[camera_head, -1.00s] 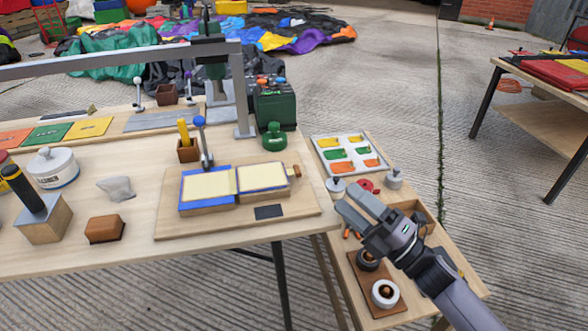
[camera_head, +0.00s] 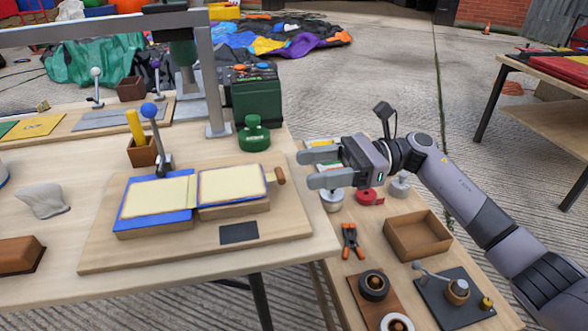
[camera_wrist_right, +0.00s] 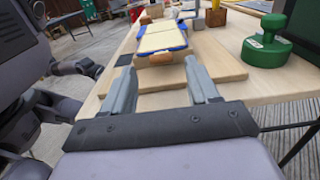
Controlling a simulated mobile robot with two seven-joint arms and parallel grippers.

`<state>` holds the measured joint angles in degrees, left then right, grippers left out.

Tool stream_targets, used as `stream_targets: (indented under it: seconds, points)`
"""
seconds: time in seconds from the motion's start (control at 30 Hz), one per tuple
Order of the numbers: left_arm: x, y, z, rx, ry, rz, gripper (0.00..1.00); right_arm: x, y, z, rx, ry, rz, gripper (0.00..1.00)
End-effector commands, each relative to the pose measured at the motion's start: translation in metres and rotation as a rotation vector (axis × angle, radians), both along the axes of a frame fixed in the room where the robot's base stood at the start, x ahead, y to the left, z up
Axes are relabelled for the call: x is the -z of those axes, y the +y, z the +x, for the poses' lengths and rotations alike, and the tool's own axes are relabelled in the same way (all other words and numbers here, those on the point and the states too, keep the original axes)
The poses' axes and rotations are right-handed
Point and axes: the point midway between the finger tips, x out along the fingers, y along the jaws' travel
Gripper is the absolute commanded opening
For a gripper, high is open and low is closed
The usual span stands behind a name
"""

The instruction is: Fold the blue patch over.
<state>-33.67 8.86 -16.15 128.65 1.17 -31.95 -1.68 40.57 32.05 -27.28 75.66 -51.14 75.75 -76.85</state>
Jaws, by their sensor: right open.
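The blue patch (camera_head: 124,208) lies on a two-part wooden block on a board (camera_head: 110,262). A cream layer (camera_head: 157,196) covers its left half except for blue edges. A second cream panel (camera_head: 232,184) covers the right half, with a thin blue edge. A wooden knob (camera_head: 280,175) sticks out at the right end; it also shows in the right wrist view (camera_wrist_right: 160,58). My right gripper (camera_head: 308,169) is open and empty, level, just right of the knob and apart from it. Its fingers point at the knob. My left gripper is out of view.
A blue-ball lever clamp (camera_head: 150,112) stands behind the left half. A green weight (camera_head: 253,135) and green box (camera_head: 256,100) stand behind the right half. A dark pad (camera_head: 239,232) lies on the board's front. A lower side table with a wooden tray (camera_head: 418,236) is at right.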

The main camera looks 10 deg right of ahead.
Motion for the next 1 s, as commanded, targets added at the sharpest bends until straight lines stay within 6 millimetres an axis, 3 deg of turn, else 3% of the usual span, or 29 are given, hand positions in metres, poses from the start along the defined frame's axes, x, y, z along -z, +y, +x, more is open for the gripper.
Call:
stream_targets:
  seconds: [0.23,0.6,0.8,1.0]
  points:
    - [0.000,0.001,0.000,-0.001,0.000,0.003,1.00,-0.001,0.034,0.000,0.000,0.001,0.003,0.60]
    - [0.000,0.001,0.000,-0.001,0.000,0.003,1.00,0.000,0.041,0.000,0.002,0.002,0.001,0.60]
    - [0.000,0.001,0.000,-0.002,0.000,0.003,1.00,0.000,0.040,0.000,0.002,0.002,0.002,0.00]
    - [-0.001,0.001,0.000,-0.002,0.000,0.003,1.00,-0.002,0.040,0.000,0.002,0.001,-0.004,0.00]
